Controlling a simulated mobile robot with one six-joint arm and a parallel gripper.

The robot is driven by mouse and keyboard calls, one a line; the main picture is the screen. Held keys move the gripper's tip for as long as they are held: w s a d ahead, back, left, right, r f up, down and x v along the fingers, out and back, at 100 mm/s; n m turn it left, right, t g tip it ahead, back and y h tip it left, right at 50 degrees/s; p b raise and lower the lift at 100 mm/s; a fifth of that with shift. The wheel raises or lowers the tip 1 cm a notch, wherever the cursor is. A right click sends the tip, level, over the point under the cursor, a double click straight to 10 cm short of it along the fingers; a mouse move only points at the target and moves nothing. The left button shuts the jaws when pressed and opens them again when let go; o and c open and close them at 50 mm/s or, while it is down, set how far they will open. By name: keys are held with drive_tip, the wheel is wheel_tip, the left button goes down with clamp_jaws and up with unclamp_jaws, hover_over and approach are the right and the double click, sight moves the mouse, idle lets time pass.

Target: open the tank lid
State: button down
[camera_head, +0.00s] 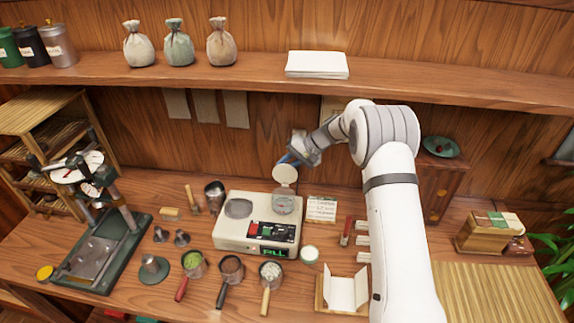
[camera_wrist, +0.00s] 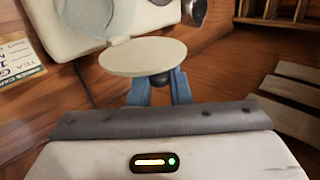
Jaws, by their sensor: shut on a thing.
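The cream machine (camera_head: 228,222) stands mid-counter, with a clear round tank (camera_head: 283,205) at its right back. The tank lid (camera_head: 285,174), a pale round disc, is tilted up at the tank's back edge, and the tank's top looks uncovered. In the wrist view the lid (camera_wrist: 145,55) lies in front of my fingers, beside the clear tank rim (camera_wrist: 95,14). My gripper (camera_head: 293,158) is behind and above the lid. Its blue fingers (camera_wrist: 160,90) are shut on the lid's dark knob (camera_wrist: 160,79). The knob is partly hidden by the lid.
The machine's panel has red and dark buttons and a green display (camera_head: 274,252). A printed card (camera_head: 321,209) lies to its right. Handled cups (camera_head: 231,268) stand in front, and a metal canister (camera_head: 215,194) at its left. The shelf (camera_head: 250,78) runs above my gripper.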

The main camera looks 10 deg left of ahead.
drive_tip(key=shift+s+f, duration=0.1)
drive_tip(key=shift+f, duration=0.15)
drive_tip(key=c, duration=1.4)
unclamp_jaws()
drive_tip(key=shift+a, duration=0.1)
drive_tip(key=shift+c, duration=0.2)
drive_tip(key=shift+r, duration=0.1)
drive_tip(key=d+r+b, duration=0.1)
drive_tip(key=d, duration=0.7)
drive_tip(key=d+r+b, duration=0.2)
drive_tip(key=d, duration=0.5)
drive_tip(key=shift+d+r+b, duration=0.3)
drive_tip(key=shift+d, duration=0.05)
drive_tip(key=shift+f, duration=0.1)
